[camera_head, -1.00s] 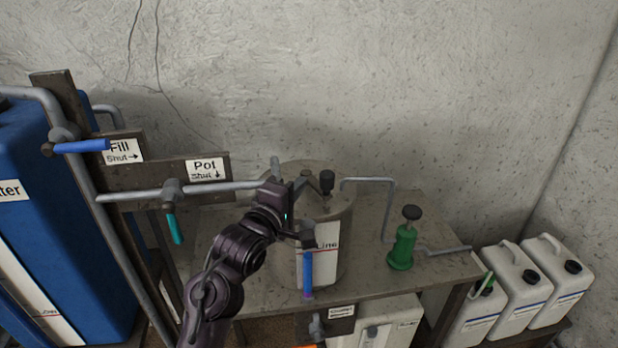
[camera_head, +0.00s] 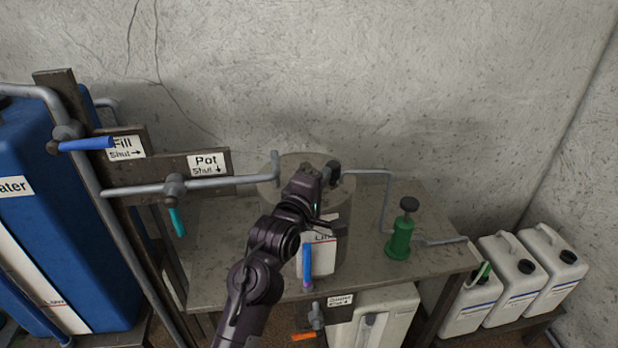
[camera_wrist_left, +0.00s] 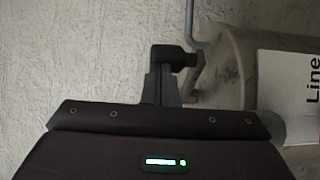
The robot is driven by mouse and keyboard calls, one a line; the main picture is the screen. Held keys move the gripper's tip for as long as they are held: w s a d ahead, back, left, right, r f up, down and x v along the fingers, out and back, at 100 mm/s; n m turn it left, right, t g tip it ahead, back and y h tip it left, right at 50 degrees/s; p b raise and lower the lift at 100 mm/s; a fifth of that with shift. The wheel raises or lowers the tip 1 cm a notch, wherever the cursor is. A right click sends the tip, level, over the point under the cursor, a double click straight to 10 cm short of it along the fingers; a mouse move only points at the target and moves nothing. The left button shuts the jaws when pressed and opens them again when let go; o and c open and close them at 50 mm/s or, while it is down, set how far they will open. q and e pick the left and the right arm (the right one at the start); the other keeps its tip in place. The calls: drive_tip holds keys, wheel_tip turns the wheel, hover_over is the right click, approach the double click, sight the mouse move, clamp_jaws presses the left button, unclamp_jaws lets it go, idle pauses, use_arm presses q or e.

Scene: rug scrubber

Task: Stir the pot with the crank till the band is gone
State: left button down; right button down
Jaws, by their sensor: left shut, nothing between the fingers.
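The grey pot (camera_head: 347,205) stands on the bench, with a white label (camera_head: 327,255) reading "Line" on its front. The crank's black knob (camera_head: 334,170) is above the pot's top and also shows in the left wrist view (camera_wrist_left: 168,57), with part of the crank arm (camera_wrist_left: 197,76). My left gripper (camera_head: 325,176) is shut and empty, right beside the knob; I cannot tell whether they touch. My arm covers much of the pot's top. A blue upright piece (camera_head: 307,260) with a purple lower end shows at the pot's front. I cannot make out a band for certain. My right gripper is out of view.
The Fill valve's blue handle (camera_head: 86,144) and the Pot valve's teal handle (camera_head: 177,222) are at left, near a blue tank (camera_head: 40,240). A green pump (camera_head: 400,240) stands right of the pot. Several white jugs (camera_head: 545,265) stand far right.

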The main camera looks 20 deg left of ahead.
use_arm(q)
drive_tip(key=shift+a, duration=0.1)
drive_tip(key=shift+s+f, duration=0.1)
drive_tip(key=shift+s, duration=0.2)
drive_tip(key=s+a+b, duration=0.1)
drive_tip(key=s+b, duration=0.2)
drive_tip(key=s, duration=0.4)
drive_tip(key=shift+r, duration=0.2)
